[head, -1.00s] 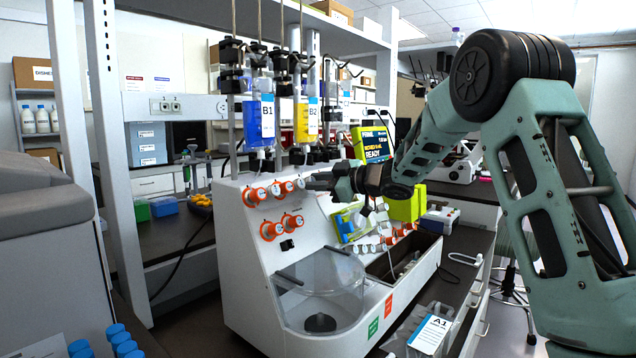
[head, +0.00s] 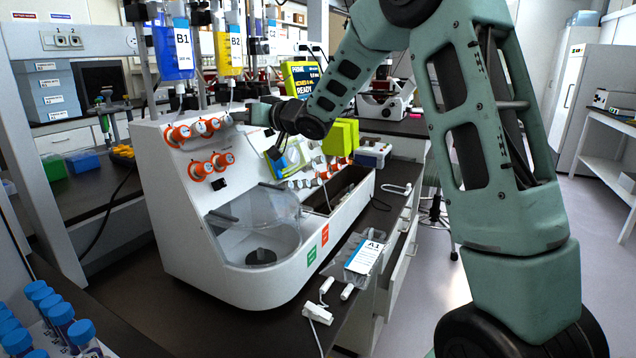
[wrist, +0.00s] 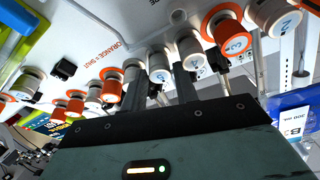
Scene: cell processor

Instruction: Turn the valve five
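My gripper (wrist: 162,88) points at the valve row on the white cell processor (head: 185,225). In the wrist view its two dark fingers are apart, around a grey-white knob (wrist: 160,64); I cannot tell whether they touch it. Farther right are an orange-collared knob marked 3 (wrist: 234,42) and a whitish one marked 2 (wrist: 284,18). In the head view my gripper (head: 247,115) is at the right end of the upper row of orange and white valves (head: 177,134), partly hidden.
Tubing and hanging bags, blue B1 (head: 176,50) and yellow B2 (head: 229,50), are above the machine. A clear bag marked A1 (head: 364,257) lies by its front right edge. Blue-capped tubes (head: 62,312) stand at lower left. Open floor (head: 560,225) is at right.

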